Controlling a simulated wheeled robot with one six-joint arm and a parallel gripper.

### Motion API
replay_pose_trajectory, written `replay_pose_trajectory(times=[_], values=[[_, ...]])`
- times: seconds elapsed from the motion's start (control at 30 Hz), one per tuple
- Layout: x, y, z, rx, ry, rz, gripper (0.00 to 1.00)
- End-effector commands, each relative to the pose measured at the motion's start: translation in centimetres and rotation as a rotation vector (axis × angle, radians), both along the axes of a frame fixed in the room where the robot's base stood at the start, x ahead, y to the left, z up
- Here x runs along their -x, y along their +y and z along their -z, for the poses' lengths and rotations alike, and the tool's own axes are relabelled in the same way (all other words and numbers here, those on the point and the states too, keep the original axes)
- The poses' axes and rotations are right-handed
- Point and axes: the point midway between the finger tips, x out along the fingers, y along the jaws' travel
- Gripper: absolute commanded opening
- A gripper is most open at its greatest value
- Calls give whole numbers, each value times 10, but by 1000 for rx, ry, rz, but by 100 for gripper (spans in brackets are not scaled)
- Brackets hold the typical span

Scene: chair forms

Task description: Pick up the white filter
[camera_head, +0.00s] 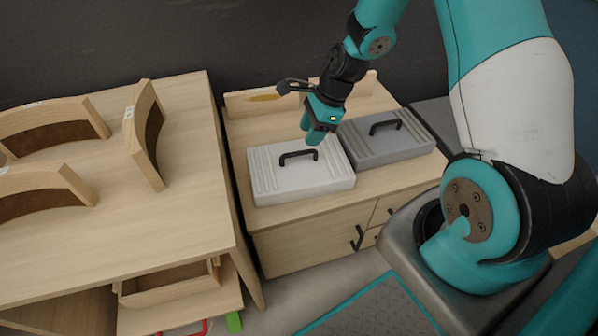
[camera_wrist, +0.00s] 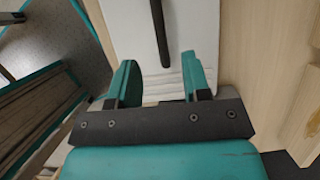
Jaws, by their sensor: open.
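The white filter (camera_head: 302,181) is a flat white box with ribbed ends and a black handle (camera_head: 299,156) on top. It lies on the wooden cabinet top, left of a similar grey box. My gripper (camera_head: 316,137) is above the white filter, near its back right part and close to the handle. In the wrist view my gripper (camera_wrist: 160,75) is open, with its two teal fingers apart and nothing between them. The white filter (camera_wrist: 192,25) lies below and beyond the fingers there, and its black handle (camera_wrist: 160,32) runs lengthwise between them, ahead of the tips.
The grey box (camera_head: 388,140) with a black handle sits close to the right of the white filter. A wooden table (camera_head: 185,215) with several curved wooden chair forms (camera_head: 145,135) stands at the left. The cabinet (camera_head: 315,235) has a raised back board behind the boxes.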

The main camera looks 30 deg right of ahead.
Motion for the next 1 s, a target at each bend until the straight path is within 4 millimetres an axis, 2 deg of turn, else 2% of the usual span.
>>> replay_pose_trajectory(times=[0.03, 0.1, 0.37, 0.63, 0.9, 1.0], values=[[0, 4, 11, -1, 2, -2, 44], [-2, 7, 18, 0, 1, -1, 44], [-4, 12, 32, 0, 0, -2, 44], [-9, 26, 70, 1, 0, -2, 44], [-10, 28, 72, 0, -1, -2, 44], [-10, 28, 72, 0, -1, -2, 21]])
